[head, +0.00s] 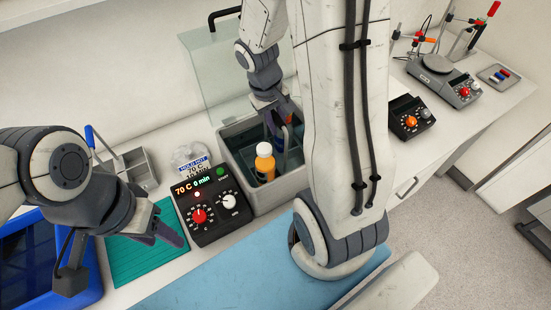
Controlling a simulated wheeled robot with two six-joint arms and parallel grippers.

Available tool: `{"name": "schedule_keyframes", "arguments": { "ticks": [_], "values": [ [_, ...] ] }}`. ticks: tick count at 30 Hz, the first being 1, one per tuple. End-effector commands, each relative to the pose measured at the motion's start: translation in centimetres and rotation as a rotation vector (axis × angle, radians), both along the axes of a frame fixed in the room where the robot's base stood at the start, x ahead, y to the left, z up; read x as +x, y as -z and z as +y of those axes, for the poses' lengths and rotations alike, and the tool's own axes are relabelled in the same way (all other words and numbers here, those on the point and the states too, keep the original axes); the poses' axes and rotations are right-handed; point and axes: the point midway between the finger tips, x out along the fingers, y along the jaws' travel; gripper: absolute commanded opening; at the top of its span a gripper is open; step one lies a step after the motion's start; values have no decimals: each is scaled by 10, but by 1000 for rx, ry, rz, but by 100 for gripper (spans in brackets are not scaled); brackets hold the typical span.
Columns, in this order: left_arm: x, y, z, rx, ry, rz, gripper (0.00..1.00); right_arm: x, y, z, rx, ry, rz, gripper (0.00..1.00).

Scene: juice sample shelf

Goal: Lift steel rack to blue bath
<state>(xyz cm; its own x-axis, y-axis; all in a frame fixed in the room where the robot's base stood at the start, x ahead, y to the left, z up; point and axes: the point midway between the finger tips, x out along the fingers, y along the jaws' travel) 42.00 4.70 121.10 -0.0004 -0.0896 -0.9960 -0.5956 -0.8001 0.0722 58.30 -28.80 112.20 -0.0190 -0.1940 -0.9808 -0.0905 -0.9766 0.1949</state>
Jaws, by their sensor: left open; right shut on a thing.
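The blue bath (88,290) stands at the far left, partly cut off by the frame and partly behind my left arm. The water bath (262,201) with a grey rim stands in the middle. An orange bottle (264,166) with a white cap is inside it. My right gripper (281,123) reaches down over this bath and is shut on a thin grey part beside the bottle, apparently the steel rack's handle (287,139); the rest of the rack is hard to make out. My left gripper (164,230) is open and empty above the teal mat.
The black control box (211,207) reads 70 C, 0 min. The teal mat (132,262) and light blue mat (222,284) lie in front. A clear lid (215,70) stands up behind the bath. A hotplate (440,75) is at right.

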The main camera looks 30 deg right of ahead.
Motion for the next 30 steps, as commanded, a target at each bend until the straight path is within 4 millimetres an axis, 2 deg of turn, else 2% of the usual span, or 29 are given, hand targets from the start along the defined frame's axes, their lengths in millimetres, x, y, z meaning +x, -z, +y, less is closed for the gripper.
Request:
{"name": "schedule_keyframes", "arguments": {
  "ticks": [25,30],
  "values": [
    [0,0,0,0,0,0,50,2,-3,0,-2,0,-6,0],
    [0,2,0,0,0,0,50,3,-17,-1,-4,0,-10,0]
  ]
}}
